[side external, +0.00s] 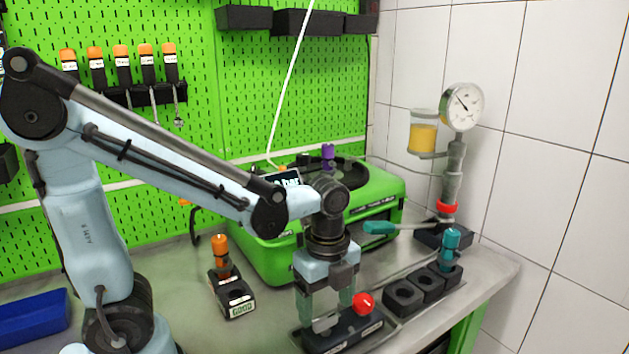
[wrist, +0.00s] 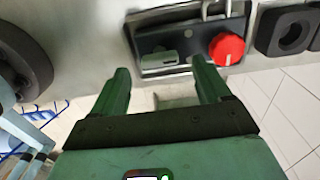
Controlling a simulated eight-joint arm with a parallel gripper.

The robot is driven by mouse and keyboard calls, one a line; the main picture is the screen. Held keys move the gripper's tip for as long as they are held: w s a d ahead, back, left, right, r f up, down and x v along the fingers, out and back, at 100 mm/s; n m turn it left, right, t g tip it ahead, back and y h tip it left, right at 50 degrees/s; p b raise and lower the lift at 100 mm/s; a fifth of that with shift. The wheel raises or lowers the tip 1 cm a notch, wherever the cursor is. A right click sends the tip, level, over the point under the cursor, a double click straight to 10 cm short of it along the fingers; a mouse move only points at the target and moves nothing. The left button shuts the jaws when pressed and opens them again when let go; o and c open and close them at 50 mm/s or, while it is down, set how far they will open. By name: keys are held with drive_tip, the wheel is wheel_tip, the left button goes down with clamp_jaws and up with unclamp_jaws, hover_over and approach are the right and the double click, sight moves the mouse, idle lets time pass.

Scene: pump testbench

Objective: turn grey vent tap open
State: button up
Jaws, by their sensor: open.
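The grey vent tap (wrist: 160,61) is a small flat grey handle on a black base block (wrist: 143,44), lying roughly crosswise in the wrist view. A red knob (wrist: 227,49) with a white mark sits to its right on the same block. My gripper (wrist: 160,68) is open, its green fingertips to either side of the tap in that picture. Whether they touch it I cannot tell. In the side view my gripper (side external: 326,314) points down low over the block (side external: 357,334), with the red knob (side external: 363,303) just right of it. The fingers largely hide the tap there.
Black square holders (side external: 403,298) stand right of the block, one with a teal-topped piece (side external: 451,242). A black GOOD-labelled stand (side external: 233,296) is to the left. The green pump case (side external: 275,262) stands behind; the gauge (side external: 463,107) column is at right.

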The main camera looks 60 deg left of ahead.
sight(326, 323)
drive_tip(key=shift+f, duration=1.4)
drive_tip(key=c, duration=1)
drive_tip(key=shift+c, duration=0.3)
